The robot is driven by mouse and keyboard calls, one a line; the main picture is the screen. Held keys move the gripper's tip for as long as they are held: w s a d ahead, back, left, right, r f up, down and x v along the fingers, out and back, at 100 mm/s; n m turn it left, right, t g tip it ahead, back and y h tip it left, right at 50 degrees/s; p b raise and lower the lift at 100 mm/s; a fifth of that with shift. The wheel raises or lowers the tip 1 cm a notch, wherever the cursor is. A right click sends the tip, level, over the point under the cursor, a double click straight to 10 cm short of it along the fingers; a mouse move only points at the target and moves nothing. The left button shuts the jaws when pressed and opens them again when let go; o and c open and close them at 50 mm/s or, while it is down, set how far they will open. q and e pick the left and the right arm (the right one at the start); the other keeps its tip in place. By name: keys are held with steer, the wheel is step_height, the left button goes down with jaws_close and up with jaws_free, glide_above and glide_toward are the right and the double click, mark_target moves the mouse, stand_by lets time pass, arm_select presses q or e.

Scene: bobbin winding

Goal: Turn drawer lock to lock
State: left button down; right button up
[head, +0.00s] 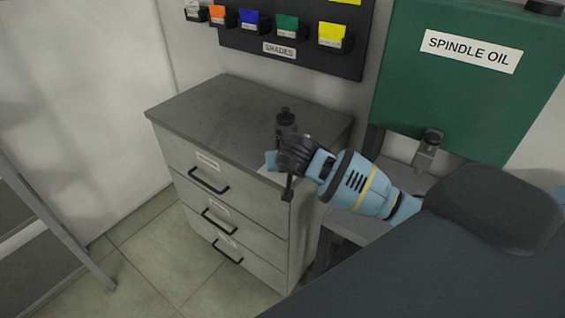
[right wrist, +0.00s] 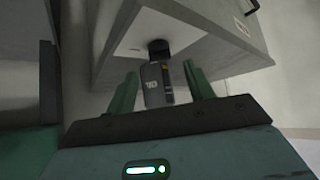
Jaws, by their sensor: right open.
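The grey drawer cabinet (head: 235,208) stands in the middle of the head view, its drawers looking shut. In the right wrist view, a black lock (right wrist: 158,48) sits on a pale plate (right wrist: 135,42) on the cabinet face. A dark grey piece marked with digits (right wrist: 152,84) is just below the lock; whether it is joined to it is unclear. My right gripper (right wrist: 160,74) is open, with one green finger on each side of this piece and small gaps showing. In the head view my right gripper (head: 290,168) is at the cabinet's upper right corner, covering the lock. My left gripper is out of view.
A green spindle oil tank (head: 465,90) with a tap (head: 428,150) is to the right. A shades rack (head: 290,50) hangs above.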

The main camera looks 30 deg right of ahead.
steer(key=shift+x, duration=1.95)
steer(key=c, duration=1)
